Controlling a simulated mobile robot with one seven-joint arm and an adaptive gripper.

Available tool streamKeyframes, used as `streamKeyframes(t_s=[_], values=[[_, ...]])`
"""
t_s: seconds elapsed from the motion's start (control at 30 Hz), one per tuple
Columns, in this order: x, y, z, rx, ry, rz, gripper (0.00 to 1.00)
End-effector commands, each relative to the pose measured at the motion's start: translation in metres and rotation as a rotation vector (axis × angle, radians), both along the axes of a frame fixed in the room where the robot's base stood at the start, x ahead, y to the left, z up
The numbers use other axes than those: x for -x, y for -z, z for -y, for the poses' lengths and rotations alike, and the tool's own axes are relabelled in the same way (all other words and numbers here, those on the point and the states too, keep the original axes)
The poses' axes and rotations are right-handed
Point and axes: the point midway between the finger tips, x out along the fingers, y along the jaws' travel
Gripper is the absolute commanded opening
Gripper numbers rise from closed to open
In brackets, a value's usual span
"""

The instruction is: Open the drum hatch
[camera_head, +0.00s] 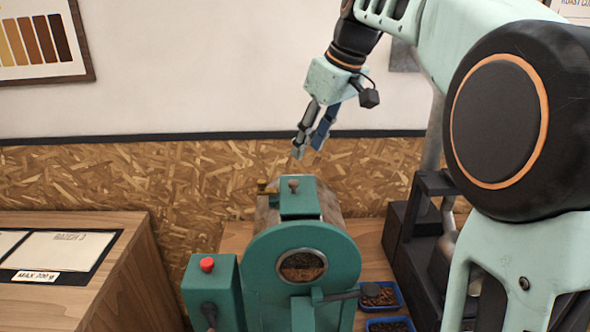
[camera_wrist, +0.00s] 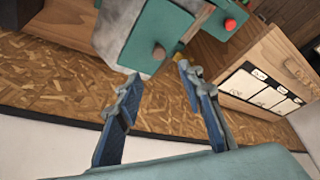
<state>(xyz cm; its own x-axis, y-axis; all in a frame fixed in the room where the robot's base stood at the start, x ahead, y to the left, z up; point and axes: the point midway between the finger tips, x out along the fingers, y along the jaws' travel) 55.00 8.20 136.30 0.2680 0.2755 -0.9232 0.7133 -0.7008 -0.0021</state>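The drum roaster (camera_head: 340,250) has a dark green round front with a glass window (camera_head: 302,265) showing brown beans. On top of the drum lies a green hatch plate (camera_head: 298,205) with a small brown knob (camera_head: 294,185). The hatch looks shut. In the wrist view the hatch (camera_wrist: 150,30) and its knob (camera_wrist: 159,52) show just beyond the fingertips. My gripper (camera_head: 302,148) is above the drum, pointing down, apart from the knob. In the wrist view my gripper (camera_wrist: 160,72) has its two fingers spread with nothing between them.
A brass fitting (camera_head: 266,188) sits beside the hatch. A green control box with a red button (camera_head: 207,264) stands left of the drum. Blue bean trays (camera_head: 380,295) lie at its right. A wooden cabinet with a labelled mat (camera_head: 60,252) is at left. An OSB-panelled wall (camera_head: 160,180) is behind.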

Motion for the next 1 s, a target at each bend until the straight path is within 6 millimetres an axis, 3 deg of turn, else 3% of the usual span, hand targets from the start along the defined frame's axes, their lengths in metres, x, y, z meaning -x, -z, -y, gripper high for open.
streamKeyframes(t_s=[0.5, 0.7, 1.0], values=[[-0.023, 0.081, -0.023, 0.002, 0.004, -0.004, 0.35], [-0.027, 0.094, -0.026, 0.002, 0.005, -0.001, 0.35], [-0.028, 0.096, -0.027, 0.003, 0.005, 0.000, 0.33]])
